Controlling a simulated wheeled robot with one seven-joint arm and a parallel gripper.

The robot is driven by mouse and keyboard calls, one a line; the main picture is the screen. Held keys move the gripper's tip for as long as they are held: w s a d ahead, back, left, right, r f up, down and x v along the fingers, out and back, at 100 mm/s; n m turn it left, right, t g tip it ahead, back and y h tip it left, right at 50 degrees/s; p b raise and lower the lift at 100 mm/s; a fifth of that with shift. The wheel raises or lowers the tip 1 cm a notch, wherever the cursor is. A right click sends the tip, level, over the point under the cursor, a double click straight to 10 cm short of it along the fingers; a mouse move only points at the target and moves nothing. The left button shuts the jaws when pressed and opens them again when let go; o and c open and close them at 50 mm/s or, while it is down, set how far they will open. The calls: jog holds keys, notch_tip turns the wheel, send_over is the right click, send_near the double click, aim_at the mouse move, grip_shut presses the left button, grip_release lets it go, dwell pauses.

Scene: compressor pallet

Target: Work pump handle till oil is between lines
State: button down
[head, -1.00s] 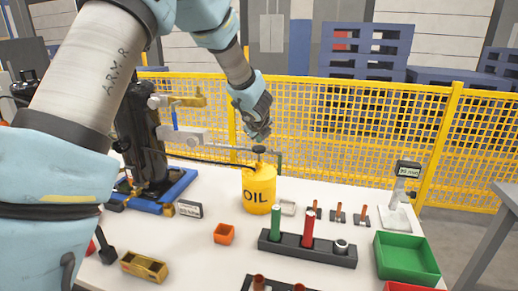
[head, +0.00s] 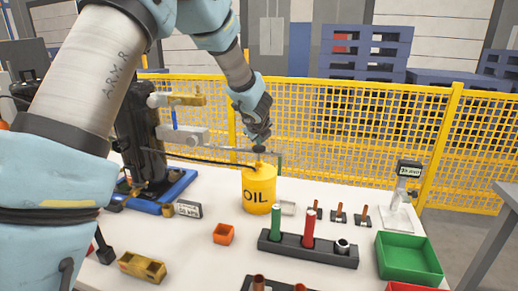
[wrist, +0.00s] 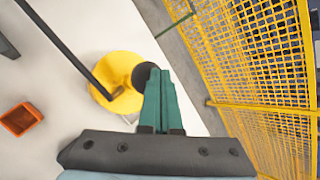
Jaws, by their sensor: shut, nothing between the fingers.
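The yellow can marked OIL (head: 259,190) stands upright on the white table. A dark round knob (head: 259,149) shows above its top, and a thin dark rod or hose (head: 205,160) runs from the can top to the left. My gripper (head: 261,142) is shut, pointing down at the knob. In the wrist view, my gripper's green fingers (wrist: 155,75) are together beside the knob (wrist: 145,75), with the can (wrist: 118,78) beyond; I cannot tell if they touch it. The black compressor (head: 143,140) stands at the left. Its oil level and lines are not readable.
An orange box (head: 223,233), a dark rack (head: 307,249) with green and red cylinders, and a green tray (head: 407,258) lie in front and to the right. A yellow mesh fence (head: 350,125) stands behind the table. A small sign (head: 188,208) stands left of the can.

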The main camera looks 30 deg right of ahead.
aim_at(259, 149)
jog(key=shift+f+b, duration=1.65)
jog(key=shift+b, duration=0.15)
dwell(1.4)
jog(key=shift+r, duration=0.1)
jog(key=shift+r+p, duration=1.7)
jog(key=shift+r, duration=0.3)
notch_tip(259, 149, up, 5)
jog(key=p, duration=0.4)
jog(key=shift+r+p, duration=0.15)
jog(key=shift+p, duration=0.15)
